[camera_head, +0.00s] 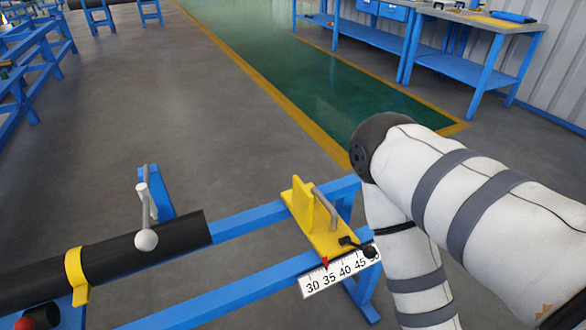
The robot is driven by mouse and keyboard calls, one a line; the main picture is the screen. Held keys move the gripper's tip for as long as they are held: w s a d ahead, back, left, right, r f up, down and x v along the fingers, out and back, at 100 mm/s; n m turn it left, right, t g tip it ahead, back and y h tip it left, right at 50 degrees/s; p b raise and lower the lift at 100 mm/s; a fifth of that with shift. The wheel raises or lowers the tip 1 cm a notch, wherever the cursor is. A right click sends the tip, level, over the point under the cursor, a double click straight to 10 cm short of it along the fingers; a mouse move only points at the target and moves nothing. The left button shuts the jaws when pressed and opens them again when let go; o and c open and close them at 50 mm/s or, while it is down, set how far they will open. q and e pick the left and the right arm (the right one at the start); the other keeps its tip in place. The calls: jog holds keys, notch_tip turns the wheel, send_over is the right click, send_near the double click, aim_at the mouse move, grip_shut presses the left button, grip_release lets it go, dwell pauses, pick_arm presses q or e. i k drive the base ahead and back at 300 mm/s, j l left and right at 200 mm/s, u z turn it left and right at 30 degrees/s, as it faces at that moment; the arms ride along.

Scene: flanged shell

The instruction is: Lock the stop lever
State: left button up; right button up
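The yellow stop (328,238) sits across the blue rails, with an upright yellow plate and a bent grey bar beside it. A short black lever with a round black knob (371,252) sticks out from its front right, over the scale. I cannot tell whether this lever or the grey bar (325,207) is the stop lever, or whether it is locked. A red pointer (325,263) on the stop's front edge is near the 35 mark of the white scale (340,273). My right arm bends down just right of the stop; its gripper is out of view. My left gripper is not in view.
A black pipe (110,262) lies at left with a yellow strap (76,275) around it. A grey lever with a pale ball (146,240) stands by it. A red knob (22,324) shows bottom left. Blue workbenches (470,70) stand far off; the floor beyond the rails is clear.

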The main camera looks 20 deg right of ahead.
aim_at(369, 251)
jog(key=l+z, duration=0.1)
jog(key=z, duration=1.25)
jog(key=k+l+u, duration=0.1)
jog(key=l+u, duration=0.2)
jog(key=l, duration=0.15)
